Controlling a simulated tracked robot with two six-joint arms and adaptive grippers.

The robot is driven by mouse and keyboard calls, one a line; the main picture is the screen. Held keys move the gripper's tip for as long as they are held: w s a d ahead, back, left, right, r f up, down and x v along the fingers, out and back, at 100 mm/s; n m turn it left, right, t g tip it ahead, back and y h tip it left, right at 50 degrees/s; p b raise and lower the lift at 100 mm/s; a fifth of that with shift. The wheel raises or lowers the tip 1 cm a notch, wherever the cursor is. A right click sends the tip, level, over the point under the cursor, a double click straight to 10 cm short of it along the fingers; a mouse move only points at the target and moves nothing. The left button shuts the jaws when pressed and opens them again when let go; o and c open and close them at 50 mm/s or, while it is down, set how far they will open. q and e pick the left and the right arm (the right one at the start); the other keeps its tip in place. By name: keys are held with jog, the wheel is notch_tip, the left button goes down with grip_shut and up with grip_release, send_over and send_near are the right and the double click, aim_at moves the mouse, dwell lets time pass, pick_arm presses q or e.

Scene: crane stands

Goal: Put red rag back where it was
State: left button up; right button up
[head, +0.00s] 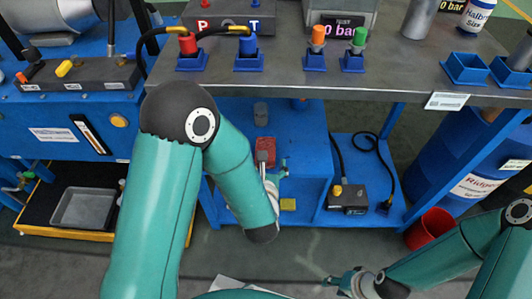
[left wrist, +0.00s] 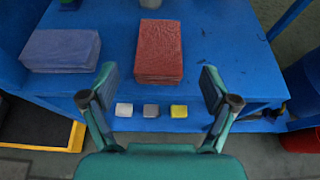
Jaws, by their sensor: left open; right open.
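The red rag (left wrist: 158,48), a thick folded stack, lies flat on the blue lower shelf in the left wrist view. It also shows in the head view (head: 265,149), partly hidden by my left gripper. My left gripper (left wrist: 157,80) is open and empty, its two fingers apart on the near side of the rag, not closed on it.
A blue-grey rag stack (left wrist: 62,50) lies left of the red one. The workbench (head: 420,75) overhangs the shelf. A red bucket (head: 430,229) and blue barrel (head: 425,185) stand right.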

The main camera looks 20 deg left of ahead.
pick_arm(q)
jog(key=p+v, duration=0.4)
jog(key=shift+s+r, duration=0.15)
jog(key=shift+s, duration=0.15)
